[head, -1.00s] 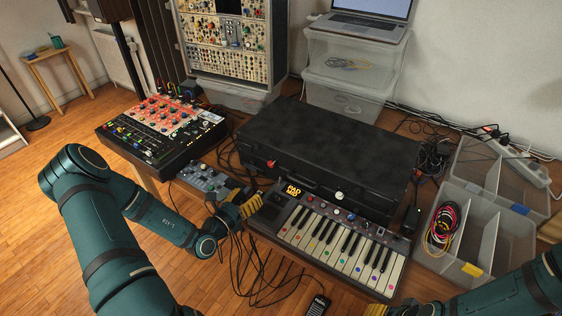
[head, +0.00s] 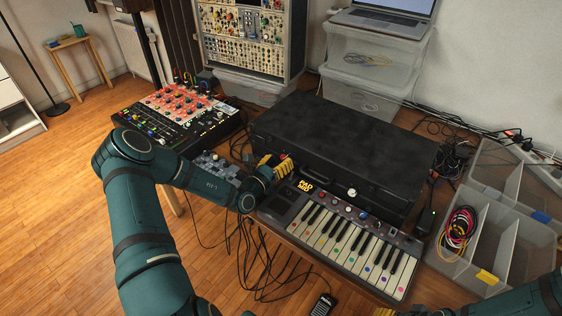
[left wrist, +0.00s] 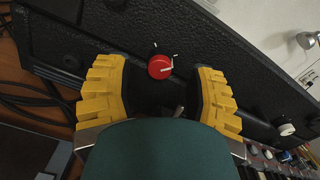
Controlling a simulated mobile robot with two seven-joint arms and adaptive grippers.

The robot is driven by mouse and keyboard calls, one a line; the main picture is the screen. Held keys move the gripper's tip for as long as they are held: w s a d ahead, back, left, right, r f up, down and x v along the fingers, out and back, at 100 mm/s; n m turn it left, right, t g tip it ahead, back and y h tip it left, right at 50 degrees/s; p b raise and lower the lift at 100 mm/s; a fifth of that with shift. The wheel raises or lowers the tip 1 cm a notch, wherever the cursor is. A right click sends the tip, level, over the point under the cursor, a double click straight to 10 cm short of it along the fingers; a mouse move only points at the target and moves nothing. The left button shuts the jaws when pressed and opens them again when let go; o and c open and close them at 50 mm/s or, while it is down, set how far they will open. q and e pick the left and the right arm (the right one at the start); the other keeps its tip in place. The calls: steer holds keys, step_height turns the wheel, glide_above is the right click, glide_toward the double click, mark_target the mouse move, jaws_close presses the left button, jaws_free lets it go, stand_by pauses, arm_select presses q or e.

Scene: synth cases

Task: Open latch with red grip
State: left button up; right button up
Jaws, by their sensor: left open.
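The black case (head: 340,135) lies shut on the table behind the small keyboard. A red round grip (left wrist: 160,67) with a white mark sits on the case's front face, ringed by short white tick marks. In the head view it is mostly hidden at my left gripper (head: 277,163). In the left wrist view my left gripper (left wrist: 159,88) is open, its yellow fingers on either side of the red grip, with gaps to both. A pale knob (head: 352,192) sits farther right on the case front. My right gripper (head: 386,312) barely shows at the bottom edge.
The keyboard (head: 345,240) stands close in front of the case. A mixer (head: 180,118) and a small blue-grey device (head: 215,168) are at the left. Loose black cables (head: 255,265) hang in front. A clear divided box (head: 505,240) stands at the right.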

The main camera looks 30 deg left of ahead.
arm_select(q)
steer(key=shift+w, duration=0.6)
jaws_close()
steer(key=shift+r, duration=0.1)
